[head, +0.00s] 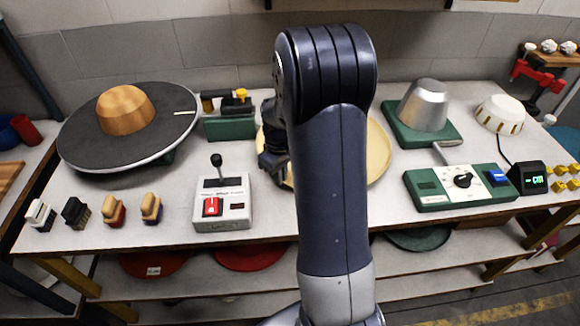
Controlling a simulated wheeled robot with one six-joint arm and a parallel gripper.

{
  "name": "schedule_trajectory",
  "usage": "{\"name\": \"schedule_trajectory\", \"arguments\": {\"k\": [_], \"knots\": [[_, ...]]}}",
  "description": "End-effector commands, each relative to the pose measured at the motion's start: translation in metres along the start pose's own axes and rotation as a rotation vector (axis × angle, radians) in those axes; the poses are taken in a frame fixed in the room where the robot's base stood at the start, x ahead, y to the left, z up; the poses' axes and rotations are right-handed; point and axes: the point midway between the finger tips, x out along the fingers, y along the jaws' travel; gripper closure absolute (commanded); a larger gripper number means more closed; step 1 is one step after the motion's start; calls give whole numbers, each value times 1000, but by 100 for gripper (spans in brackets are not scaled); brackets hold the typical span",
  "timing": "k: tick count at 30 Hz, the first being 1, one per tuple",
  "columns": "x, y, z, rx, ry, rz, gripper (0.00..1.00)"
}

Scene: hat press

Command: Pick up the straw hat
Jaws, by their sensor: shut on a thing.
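The straw hat (379,153) is the pale yellow round shape on the table behind my arm. My arm hides its middle; only its right side and a sliver of its left edge show. My gripper (272,160) is at the hat's left edge, partly hidden by my arm, and is shut on the brim. I cannot tell whether the hat is lifted off the table.
To the left are a wooden hat block (126,108) on a dark turntable (85,140), a lever box (222,203) and several brushes (115,211). To the right are a metal dome (424,105) on a green base, a white ribbed block (500,115) and a green dial panel (460,187).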

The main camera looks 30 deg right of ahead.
Motion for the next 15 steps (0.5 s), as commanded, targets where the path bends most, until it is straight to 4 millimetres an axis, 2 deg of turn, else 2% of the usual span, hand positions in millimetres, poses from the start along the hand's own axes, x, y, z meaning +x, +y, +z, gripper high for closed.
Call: {"name": "schedule_trajectory", "arguments": {"k": [5, 15], "knots": [[-22, 0, -1, 0, 4, 3, 100], [-93, 1, -1, 0, 6, 4, 100]]}}
